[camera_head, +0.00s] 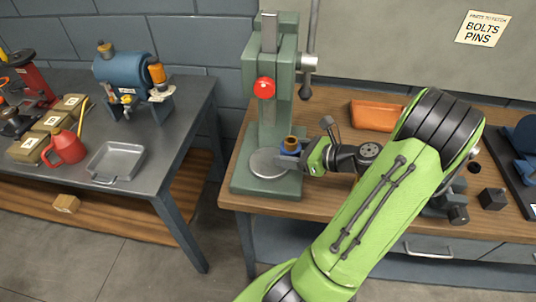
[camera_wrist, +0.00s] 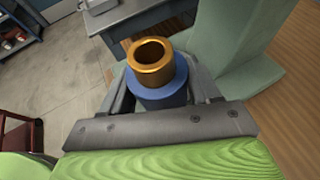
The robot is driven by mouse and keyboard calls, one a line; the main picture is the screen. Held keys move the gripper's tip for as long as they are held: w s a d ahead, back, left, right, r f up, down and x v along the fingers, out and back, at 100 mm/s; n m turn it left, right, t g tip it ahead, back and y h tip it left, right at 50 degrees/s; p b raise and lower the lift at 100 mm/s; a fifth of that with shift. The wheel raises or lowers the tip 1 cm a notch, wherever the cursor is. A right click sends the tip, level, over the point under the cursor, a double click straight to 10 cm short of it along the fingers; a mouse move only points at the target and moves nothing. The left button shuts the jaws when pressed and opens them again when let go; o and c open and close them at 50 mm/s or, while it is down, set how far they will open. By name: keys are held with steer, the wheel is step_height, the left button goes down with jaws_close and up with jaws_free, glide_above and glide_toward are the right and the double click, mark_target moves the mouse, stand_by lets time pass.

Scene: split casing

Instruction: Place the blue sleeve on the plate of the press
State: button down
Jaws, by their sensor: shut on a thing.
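The blue sleeve (camera_head: 289,149) is between the fingers of my gripper (camera_head: 291,156), which is shut on it. A brass-coloured ring (camera_head: 291,141) sits in the top of the sleeve. In the wrist view the sleeve (camera_wrist: 161,92) is upright between the fingers, with the open brass ring (camera_wrist: 151,64) on top. The round grey plate (camera_head: 262,166) of the green press (camera_head: 254,90) lies just left of and below the sleeve. The sleeve's underside is hidden, so I cannot tell whether it touches the plate.
The press column and its red-knobbed ram (camera_head: 264,89) stand close behind and above the sleeve. An orange tray (camera_head: 376,116) lies on the wooden bench to the right. Dark blocks (camera_head: 492,199) lie farther right. A separate grey table (camera_head: 180,132) stands left across a gap.

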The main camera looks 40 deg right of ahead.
glide_above(269, 161)
steer(key=shift+w+b, duration=0.1)
steer(key=shift+b, duration=0.3)
step_height(269, 161, down, 4)
steer(key=shift+r+b, duration=0.2)
steer(key=shift+b, duration=0.8)
steer(key=shift+r, duration=0.1)
steer(key=shift+c, duration=1.2)
jaws_free()
